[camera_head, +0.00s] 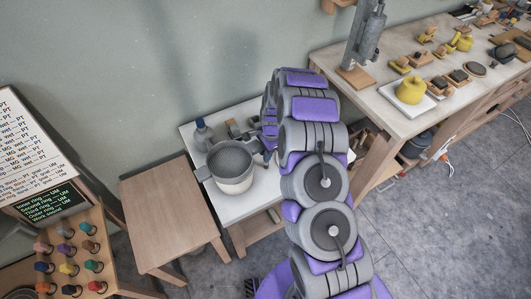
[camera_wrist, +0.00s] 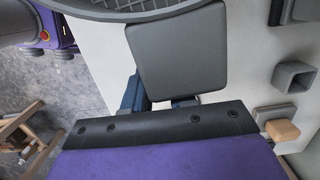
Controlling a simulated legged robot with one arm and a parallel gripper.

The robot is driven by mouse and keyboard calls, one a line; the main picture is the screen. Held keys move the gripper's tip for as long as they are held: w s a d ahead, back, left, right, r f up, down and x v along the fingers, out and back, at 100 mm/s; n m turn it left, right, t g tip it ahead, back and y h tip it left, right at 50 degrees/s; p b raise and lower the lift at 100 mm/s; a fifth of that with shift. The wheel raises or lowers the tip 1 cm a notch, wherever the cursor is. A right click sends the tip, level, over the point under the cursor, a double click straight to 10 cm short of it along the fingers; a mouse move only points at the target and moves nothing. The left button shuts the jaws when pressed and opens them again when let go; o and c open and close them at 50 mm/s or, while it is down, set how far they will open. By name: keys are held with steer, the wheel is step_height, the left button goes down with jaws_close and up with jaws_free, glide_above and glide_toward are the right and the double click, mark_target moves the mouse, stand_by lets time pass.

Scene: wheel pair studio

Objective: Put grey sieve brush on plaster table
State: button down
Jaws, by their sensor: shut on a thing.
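A grey slab with rounded corners (camera_wrist: 178,50), which looks like the grey sieve brush, is at my gripper (camera_wrist: 160,102) in the wrist view. The dark blue fingers show partly at its lower edge. My gripper seems shut on it; the slab hides the contact. A round grey mesh sieve (camera_head: 232,158) sits over a pale bucket (camera_head: 236,185) on a low white-topped table (camera_head: 238,209). The sieve's rim (camera_wrist: 125,14) is right by the slab in the wrist view. In the head view my arm mostly hides the gripper, just right of the sieve. Which table is the plaster table is unclear.
A bottle (camera_head: 203,138) stands behind the sieve. A hollow grey square piece (camera_wrist: 293,77) and a wooden block (camera_wrist: 282,130) lie to the right in the wrist view. A bare wooden table (camera_head: 168,215) is on the left. A long bench (camera_head: 385,110) with several tools is on the right.

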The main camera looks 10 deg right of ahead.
steer(key=c, duration=1.4)
jaws_free()
steer(key=o, duration=0.5)
steer(key=shift+d, duration=0.45)
steer(key=shift+a, duration=0.25)
